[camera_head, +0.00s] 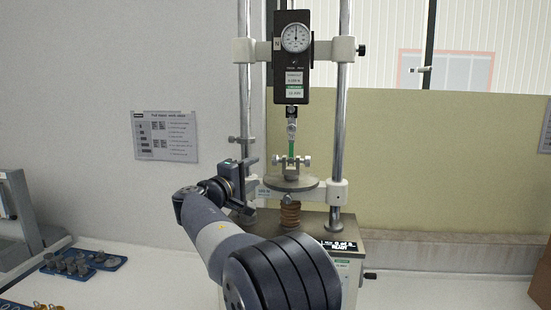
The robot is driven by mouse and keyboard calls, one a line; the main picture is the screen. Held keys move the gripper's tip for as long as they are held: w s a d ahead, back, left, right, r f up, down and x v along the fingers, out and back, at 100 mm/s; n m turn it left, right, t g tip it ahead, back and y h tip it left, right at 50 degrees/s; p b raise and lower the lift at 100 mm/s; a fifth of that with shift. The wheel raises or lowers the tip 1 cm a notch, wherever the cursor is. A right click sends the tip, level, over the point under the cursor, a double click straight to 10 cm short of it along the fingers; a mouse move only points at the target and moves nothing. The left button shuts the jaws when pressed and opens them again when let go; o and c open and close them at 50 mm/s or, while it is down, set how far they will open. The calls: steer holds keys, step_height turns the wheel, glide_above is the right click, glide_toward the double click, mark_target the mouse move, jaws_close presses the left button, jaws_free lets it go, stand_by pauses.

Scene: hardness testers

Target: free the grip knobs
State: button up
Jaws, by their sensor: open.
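A tester with a dial gauge (295,38) stands on a bench. A green specimen (292,149) runs upright between an upper grip (292,128) and a lower grip (291,172) on a round plate (305,184). The lower grip has a small metal knob on each side, the left knob (277,160) and the right knob (307,160). Knobs on the upper grip are too small to make out. My gripper (254,172) is open and empty, left of the lower grip, and appears apart from its knobs.
The tester's two steel columns (341,130) flank the grips. A rusty screw (290,214) is under the plate, above the base with a display (339,246). Blue trays (70,262) of metal parts lie at lower left. The bench right of the base is mostly clear.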

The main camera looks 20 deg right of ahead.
mark_target(273, 164)
steer(key=p+x, duration=0.3)
steer(key=x, duration=0.6)
steer(key=shift+w+d, duration=0.2)
steer(key=shift+d, duration=0.05)
steer(key=c, duration=1)
steer(key=b, duration=0.3)
steer(key=shift+f+h, duration=0.3)
steer(key=shift+f, duration=0.1)
steer(key=shift+m+t+b, duration=0.3)
steer(key=shift+b, duration=0.7)
steer(key=shift+r+h+b, duration=0.2)
steer(key=shift+h+b, duration=0.2)
steer(key=o, duration=1)
